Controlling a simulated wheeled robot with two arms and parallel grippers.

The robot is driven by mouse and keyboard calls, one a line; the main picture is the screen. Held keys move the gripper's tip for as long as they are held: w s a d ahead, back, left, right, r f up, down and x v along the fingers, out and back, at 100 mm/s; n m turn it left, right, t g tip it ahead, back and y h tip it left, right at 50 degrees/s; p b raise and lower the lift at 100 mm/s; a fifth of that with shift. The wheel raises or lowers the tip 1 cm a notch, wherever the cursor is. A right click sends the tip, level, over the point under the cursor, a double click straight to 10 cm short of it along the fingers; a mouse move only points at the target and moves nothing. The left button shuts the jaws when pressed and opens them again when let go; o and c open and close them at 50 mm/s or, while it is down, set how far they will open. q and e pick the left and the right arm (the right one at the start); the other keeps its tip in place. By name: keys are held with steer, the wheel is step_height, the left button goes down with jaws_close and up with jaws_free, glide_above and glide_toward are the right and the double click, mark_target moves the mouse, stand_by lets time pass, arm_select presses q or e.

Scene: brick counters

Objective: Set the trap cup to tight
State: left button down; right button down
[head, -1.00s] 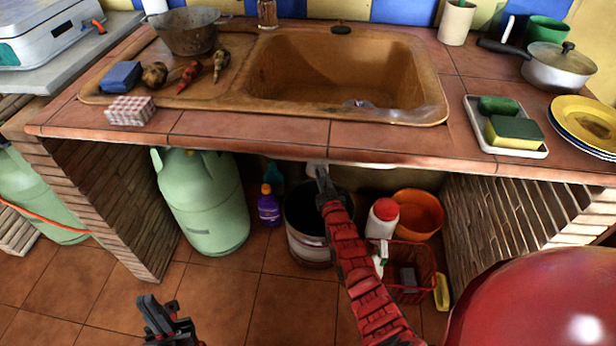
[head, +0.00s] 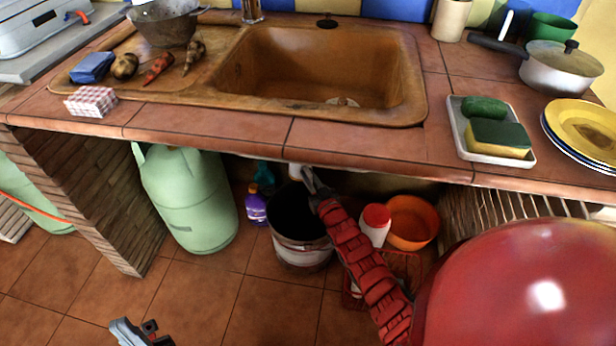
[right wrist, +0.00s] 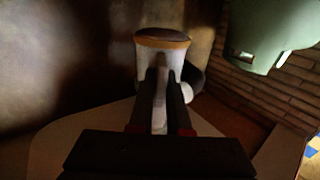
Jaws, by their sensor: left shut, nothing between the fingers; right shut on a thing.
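The trap cup (right wrist: 162,62) is a white cylinder with a brown-orange band at one end, under the sink in the right wrist view. My right gripper (right wrist: 160,95) is shut on a pale narrow part of the trap cup, between its dark fingers. In the head view my right gripper (head: 309,184) reaches under the counter's front edge, beside a small white piece of the cup (head: 295,170); the rest is hidden by the counter. No tight mark is readable. My left gripper (head: 140,333) is shut and empty, low over the floor.
A dark-mouthed bucket (head: 300,250) stands below my right gripper. The counter edge (head: 210,130) is just above.

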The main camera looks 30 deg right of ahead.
steer(key=c, duration=0.9)
jaws_free()
steer(key=shift+w+r, duration=0.1)
steer(key=shift+r, duration=0.15)
steer(key=shift+w+f, duration=0.1)
steer(key=shift+f, duration=0.1)
steer(key=s+p, duration=0.1)
steer(key=s, duration=0.4)
steer(key=s+p, duration=0.1)
steer(key=s, duration=0.5)
steer(key=s+p, duration=0.2)
steer(key=s, duration=0.4)
steer(key=shift+s+a, duration=0.25)
